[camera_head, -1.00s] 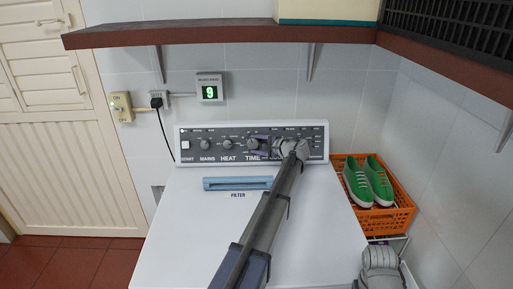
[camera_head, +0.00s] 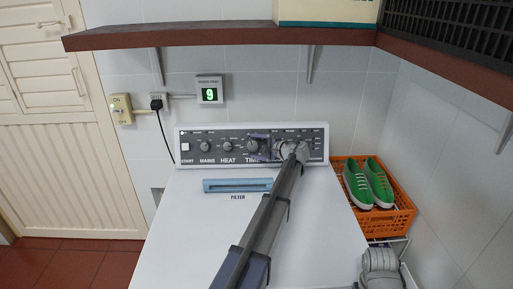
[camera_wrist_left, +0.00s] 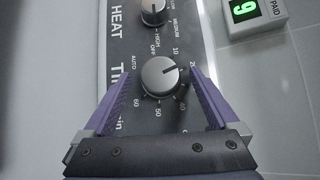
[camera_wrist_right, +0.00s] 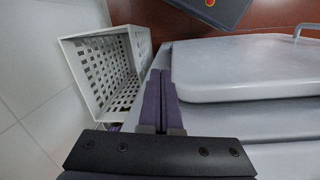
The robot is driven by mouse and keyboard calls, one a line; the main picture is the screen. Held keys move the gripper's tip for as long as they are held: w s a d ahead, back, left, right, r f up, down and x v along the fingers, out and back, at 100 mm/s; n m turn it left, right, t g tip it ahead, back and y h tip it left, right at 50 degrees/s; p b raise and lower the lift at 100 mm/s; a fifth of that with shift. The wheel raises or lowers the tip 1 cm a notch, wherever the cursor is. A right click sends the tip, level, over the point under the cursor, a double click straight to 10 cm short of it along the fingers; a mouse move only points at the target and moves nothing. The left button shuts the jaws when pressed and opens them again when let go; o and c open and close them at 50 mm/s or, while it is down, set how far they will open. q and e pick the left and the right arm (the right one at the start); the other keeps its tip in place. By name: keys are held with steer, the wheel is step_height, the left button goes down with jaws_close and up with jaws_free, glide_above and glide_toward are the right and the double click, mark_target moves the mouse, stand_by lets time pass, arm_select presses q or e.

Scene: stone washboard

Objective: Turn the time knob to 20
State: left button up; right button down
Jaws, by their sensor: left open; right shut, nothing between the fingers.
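The time knob (camera_wrist_left: 160,77) is a round grey dial on the dark control panel in the left wrist view. In the head view the knob (camera_head: 253,146) sits beside the left gripper's fingers (camera_head: 264,148). My right gripper (camera_wrist_right: 160,90) is shut and empty, away from the panel.
The heat knob (camera_wrist_left: 154,12) is beside the time knob. The white machine top (camera_head: 190,240) has a blue filter slot (camera_head: 237,184). A display reading 9 (camera_head: 209,94) is on the wall. An orange crate (camera_head: 400,213) holds green shoes (camera_head: 368,183). A shelf (camera_head: 220,36) overhangs.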

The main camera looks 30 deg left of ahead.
arm_select(q)
steer(key=p+v, duration=0.2)
steer(key=v, duration=0.6)
stand_by(0.4)
